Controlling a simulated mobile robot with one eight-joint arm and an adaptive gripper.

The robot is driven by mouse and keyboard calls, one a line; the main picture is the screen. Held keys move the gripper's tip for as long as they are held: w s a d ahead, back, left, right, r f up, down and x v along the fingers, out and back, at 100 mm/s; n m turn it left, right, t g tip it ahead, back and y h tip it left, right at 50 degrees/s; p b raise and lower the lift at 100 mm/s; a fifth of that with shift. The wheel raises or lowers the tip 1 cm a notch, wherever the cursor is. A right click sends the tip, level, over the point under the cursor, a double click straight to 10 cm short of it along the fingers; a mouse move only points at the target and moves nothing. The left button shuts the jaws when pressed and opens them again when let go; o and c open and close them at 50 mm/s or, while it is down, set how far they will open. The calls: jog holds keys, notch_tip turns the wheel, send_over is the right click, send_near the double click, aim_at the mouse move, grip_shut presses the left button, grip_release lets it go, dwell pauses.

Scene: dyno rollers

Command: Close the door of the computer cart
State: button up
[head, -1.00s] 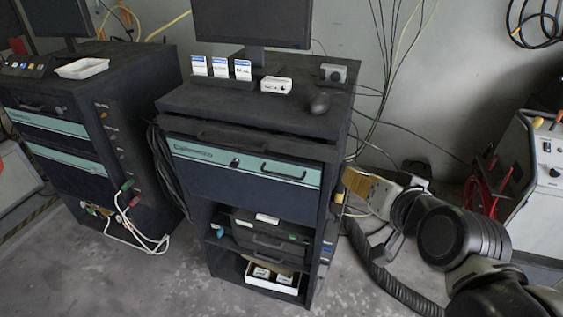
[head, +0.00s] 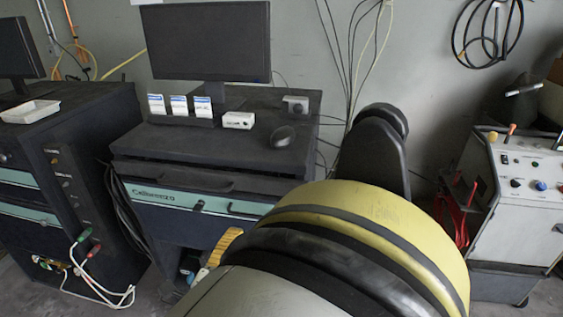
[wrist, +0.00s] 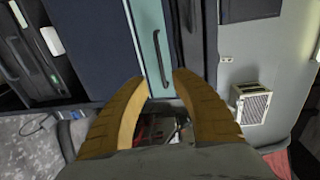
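The computer cart (head: 225,150) stands left of centre in the head view, a dark cabinet with a monitor on top. Its front has a teal strip (head: 160,195) with a handle above a dark blue panel. I cannot tell which part is the door or how far it stands open. My arm hides the cart's lower right front. One yellow-brown finger of my gripper (head: 224,247) shows in front of the cart. In the wrist view my gripper (wrist: 160,78) is open and empty, with the teal strip (wrist: 152,30) and its dark handle (wrist: 161,58) behind the fingertips.
A second dark cabinet (head: 95,125) stands at left with cables at its side. A mouse (head: 283,136), a small white box (head: 238,120) and several cards lie on the cart. A grey machine (head: 515,200) with knobs stands at right. Cables hang on the wall.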

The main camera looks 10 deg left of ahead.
aim_at(250, 215)
jog(key=shift+w+d+f+b, duration=0.15)
jog(key=shift+w+b, duration=0.25)
jog(key=shift+w, duration=1.35)
jog(key=shift+w+d+f+b, duration=0.15)
jog(key=shift+w+b, duration=0.3)
jog(key=shift+w, duration=1.35)
jog(key=shift+w+d+f+b, duration=0.15)
jog(key=shift+w+b, duration=0.25)
jog(key=shift+w, duration=1.35)
grip_shut()
